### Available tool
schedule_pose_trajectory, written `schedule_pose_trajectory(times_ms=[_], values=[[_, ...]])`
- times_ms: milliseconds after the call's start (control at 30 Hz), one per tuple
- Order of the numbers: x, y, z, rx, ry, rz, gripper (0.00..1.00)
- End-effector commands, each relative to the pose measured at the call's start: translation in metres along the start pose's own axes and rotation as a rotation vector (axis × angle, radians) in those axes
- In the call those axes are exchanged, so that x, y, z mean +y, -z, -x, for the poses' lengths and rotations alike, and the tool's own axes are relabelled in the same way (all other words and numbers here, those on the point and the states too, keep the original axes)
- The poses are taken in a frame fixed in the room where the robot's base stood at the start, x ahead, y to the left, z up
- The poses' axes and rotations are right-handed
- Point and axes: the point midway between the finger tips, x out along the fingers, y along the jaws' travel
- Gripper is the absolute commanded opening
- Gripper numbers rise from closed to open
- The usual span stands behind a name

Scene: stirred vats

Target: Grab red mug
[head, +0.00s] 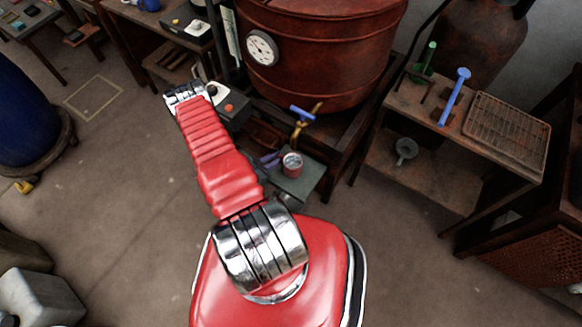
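A small red mug (292,163) with a pale, greyish inside stands upright on a small grey-green stand (300,184), below a brass tap with a blue handle. My red arm reaches up and left from the bottom of the head view, passing left of the mug, to a chrome jointed part. I cannot make out my gripper's fingers clearly. A small purple piece (270,160) shows just left of the mug, partly behind my arm. I cannot tell whether it belongs to my gripper or whether it touches the mug.
A big rust-red vat (318,50) with a dial stands behind the tap (302,118). A rusty table (400,115) on the right holds a green tool, a blue tool and a wire rack (508,132). A blue drum (25,115) stands left. Floor between drum and arm is mostly clear.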

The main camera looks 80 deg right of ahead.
Motion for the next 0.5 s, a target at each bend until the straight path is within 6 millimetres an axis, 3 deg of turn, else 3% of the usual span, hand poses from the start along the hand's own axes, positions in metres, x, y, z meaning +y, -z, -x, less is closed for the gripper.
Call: schedule_pose_trajectory(times_ms=[267,500], values=[[0.000,0.000,-0.002,0.000,0.000,0.000,0.18],[0.000,0.002,-0.025,0.000,-0.001,-0.002,0.18]])
